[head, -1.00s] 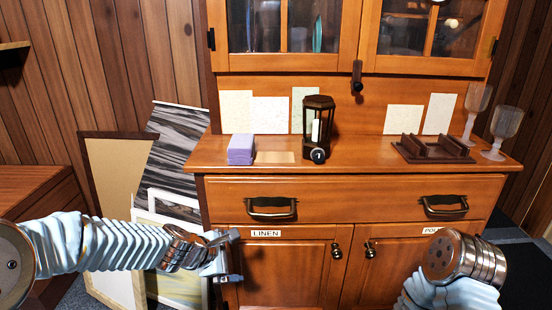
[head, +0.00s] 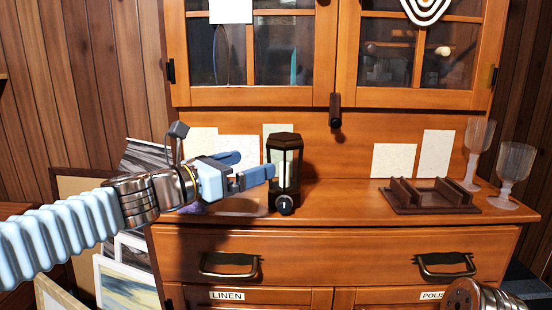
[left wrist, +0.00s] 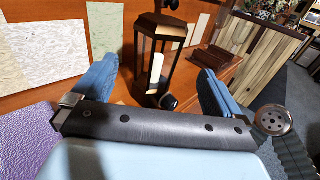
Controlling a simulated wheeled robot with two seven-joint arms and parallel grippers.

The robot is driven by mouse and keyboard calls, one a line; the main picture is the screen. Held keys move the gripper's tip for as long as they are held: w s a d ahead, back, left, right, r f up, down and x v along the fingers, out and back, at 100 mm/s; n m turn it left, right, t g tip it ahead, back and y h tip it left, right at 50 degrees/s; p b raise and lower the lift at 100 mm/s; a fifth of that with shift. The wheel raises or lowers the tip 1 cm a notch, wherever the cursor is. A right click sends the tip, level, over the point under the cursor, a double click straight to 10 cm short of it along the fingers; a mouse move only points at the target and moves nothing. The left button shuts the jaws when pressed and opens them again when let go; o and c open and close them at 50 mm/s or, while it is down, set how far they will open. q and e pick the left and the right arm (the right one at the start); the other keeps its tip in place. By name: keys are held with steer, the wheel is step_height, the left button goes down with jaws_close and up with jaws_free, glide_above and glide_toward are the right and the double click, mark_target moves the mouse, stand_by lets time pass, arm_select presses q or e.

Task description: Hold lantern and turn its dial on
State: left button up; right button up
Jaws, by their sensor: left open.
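The dark lantern (head: 285,142) stands upright on the cabinet's counter, with a pale candle inside its glass. Its round black dial (head: 284,204) with a white mark is low on the front. My left gripper (head: 256,164) is open and empty, its blue fingers pointing at the lantern from the left. In the left wrist view the lantern (left wrist: 163,22) shows beyond and between the spread fingers, its dial (left wrist: 168,101) low to the right. Whether a finger touches the lantern I cannot tell. Only a metal part of my right arm shows at bottom right; its gripper is out of view.
A purple block (left wrist: 25,135) lies left of the lantern, mostly hidden by my left arm in the head view. A dark wooden rack (head: 430,197) and two glasses (head: 513,170) stand at the right. A dark handle (head: 335,110) hangs above the counter. The counter between lantern and rack is clear.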

mark_target(272, 159)
arm_select(q)
steer(key=x, duration=1)
steer(key=shift+f, duration=0.1)
steer(key=shift+c, duration=0.3)
steer(key=c, duration=1.3)
steer(key=shift+c, duration=0.2)
steer(key=shift+f, duration=0.15)
